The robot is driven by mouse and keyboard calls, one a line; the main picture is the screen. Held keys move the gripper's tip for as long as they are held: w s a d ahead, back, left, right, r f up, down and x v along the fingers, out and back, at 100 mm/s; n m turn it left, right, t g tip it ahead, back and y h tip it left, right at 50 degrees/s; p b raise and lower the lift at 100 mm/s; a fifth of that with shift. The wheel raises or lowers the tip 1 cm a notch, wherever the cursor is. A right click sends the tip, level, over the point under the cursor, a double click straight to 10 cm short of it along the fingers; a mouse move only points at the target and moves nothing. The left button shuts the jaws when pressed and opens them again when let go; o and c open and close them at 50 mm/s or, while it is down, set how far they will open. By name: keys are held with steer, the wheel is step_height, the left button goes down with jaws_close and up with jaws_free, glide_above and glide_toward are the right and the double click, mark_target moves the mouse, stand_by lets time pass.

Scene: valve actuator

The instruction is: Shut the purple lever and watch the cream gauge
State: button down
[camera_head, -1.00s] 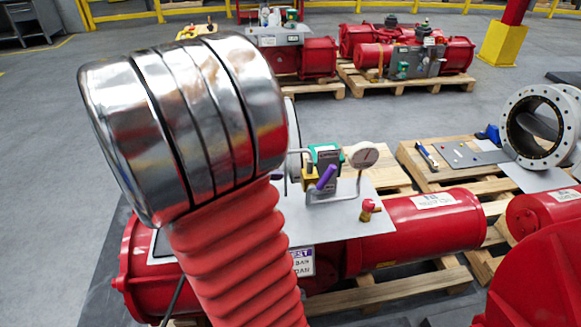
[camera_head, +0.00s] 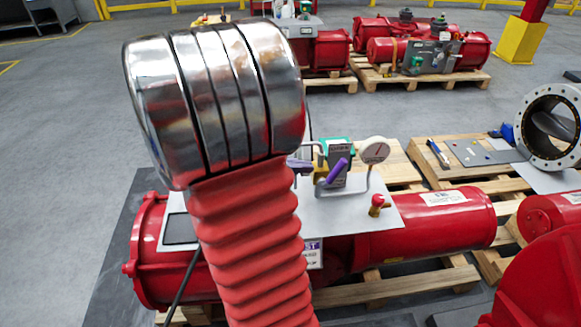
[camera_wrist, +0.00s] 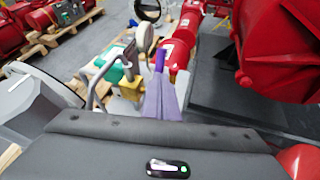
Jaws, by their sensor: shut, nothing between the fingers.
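The purple lever (camera_head: 338,172) tilts up to the right on the valve block (camera_head: 338,158) in the head view. In the wrist view the lever (camera_wrist: 160,60) shows just beyond my fingertips. The cream gauge (camera_head: 375,150) stands right of the lever on a bent pipe. Its face is too small to read. My gripper (camera_head: 304,165) shows partly behind my arm, left of the lever. In the wrist view its grey-purple fingers (camera_wrist: 162,84) are together and empty, pointing toward the lever. I cannot tell whether they touch it.
The block sits on a grey plate (camera_head: 350,215) over a red actuator cylinder (camera_head: 430,220) on a pallet. A bent metal pipe (camera_wrist: 98,72) rises beside the green-topped block (camera_wrist: 112,68). A flanged ring (camera_head: 550,125) is at right.

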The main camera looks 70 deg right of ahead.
mark_target(335, 169)
steer(key=shift+x, duration=4)
